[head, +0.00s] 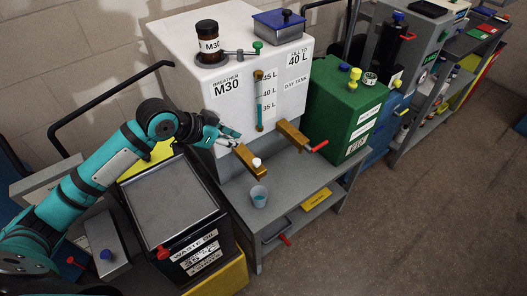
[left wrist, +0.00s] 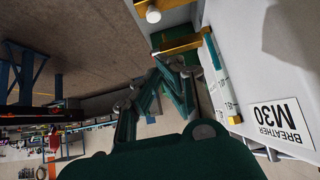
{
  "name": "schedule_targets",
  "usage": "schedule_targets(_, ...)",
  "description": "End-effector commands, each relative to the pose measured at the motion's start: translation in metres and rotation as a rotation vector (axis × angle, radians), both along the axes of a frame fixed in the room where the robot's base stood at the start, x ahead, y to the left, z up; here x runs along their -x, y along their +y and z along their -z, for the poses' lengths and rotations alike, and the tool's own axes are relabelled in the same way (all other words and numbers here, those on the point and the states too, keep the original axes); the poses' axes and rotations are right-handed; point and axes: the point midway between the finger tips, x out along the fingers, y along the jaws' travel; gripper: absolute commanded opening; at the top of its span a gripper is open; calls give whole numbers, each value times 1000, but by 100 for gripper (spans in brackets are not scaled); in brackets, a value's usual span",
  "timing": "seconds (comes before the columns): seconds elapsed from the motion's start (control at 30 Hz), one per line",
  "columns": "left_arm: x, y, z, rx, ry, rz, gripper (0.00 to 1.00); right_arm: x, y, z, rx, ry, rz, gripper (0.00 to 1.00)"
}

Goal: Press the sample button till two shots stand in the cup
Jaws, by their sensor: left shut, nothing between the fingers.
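The sample button is a white knob (head: 257,162) on top of the left brass valve (head: 250,163), which sticks out from the front of the white day tank (head: 222,70). The button also shows at the top of the left wrist view (left wrist: 153,14). A small pale blue cup (head: 259,194) stands on the grey shelf below this valve; its fill level is too small to tell. My left gripper (head: 236,136) is shut and empty, just behind and above the valve, left of the sight gauge. It is apart from the button. My right gripper is out of view.
A second brass valve (head: 292,135) with a red handle is to the right. A green tank (head: 345,108) stands beyond it. The waste oil bin (head: 172,200) is at the left under my arm. The grey shelf (head: 300,180) is mostly bare around the cup.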

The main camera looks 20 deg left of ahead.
Motion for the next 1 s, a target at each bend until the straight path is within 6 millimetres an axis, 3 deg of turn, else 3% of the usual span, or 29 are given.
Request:
schedule_targets(0.17,-1,-1,1,2,-1,-1,0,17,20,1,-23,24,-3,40)
schedule_targets(0.37,-10,-9,12,5,0,-1,0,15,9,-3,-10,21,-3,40)
schedule_targets(0.53,-29,-25,35,6,1,0,0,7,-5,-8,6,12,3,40)
schedule_targets(0.77,-56,-45,70,5,1,-1,0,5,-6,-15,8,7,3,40)
schedule_targets(1.0,-56,-45,103,3,0,-2,0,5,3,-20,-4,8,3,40)
